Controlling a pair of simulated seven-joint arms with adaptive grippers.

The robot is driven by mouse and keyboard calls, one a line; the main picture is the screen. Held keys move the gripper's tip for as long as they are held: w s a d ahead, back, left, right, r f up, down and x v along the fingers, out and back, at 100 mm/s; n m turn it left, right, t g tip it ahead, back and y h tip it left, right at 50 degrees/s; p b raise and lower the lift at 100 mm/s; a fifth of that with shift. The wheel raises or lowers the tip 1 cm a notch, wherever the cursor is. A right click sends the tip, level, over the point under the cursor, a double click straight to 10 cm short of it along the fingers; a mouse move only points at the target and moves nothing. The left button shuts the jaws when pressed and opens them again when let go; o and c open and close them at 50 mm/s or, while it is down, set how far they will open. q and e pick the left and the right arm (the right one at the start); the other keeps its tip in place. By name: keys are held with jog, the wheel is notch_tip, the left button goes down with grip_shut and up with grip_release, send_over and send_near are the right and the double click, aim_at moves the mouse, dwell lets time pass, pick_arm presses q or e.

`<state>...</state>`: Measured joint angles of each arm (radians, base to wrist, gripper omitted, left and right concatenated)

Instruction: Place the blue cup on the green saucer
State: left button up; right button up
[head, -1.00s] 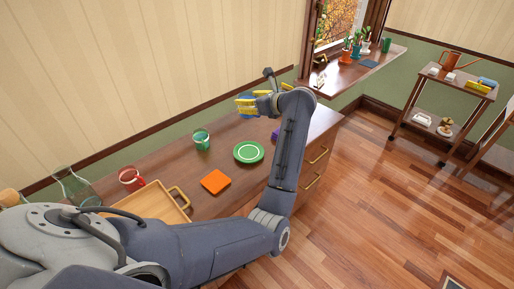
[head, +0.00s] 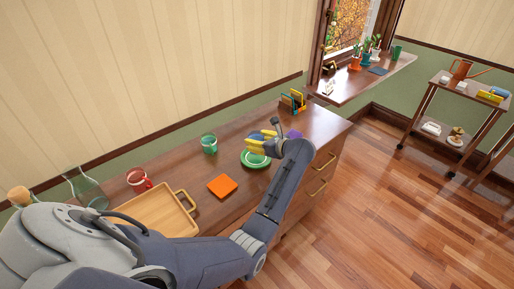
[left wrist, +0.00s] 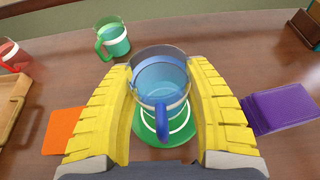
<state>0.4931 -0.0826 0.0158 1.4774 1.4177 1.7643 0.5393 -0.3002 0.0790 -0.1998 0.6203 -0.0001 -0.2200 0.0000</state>
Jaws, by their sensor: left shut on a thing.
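My left gripper (head: 257,142) is shut on the blue cup (left wrist: 162,80), with a yellow finger on either side of it in the left wrist view. The cup is clear blue with a white band, and its blue handle points toward the wrist camera. The green saucer (head: 249,162), with a white ring, lies on the wooden cabinet top below the gripper. In the left wrist view the saucer (left wrist: 148,129) shows under and around the cup, partly hidden by cup and fingers. I cannot tell whether cup and saucer touch. My right gripper is not in view.
A letter holder (head: 292,102) stands at the far end.

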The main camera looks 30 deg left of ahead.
pick_arm(q)
jog(key=shift+f, duration=1.75)
jog(key=shift+f, duration=0.15)
jog(key=o, duration=1.2)
jog(key=shift+o, duration=0.2)
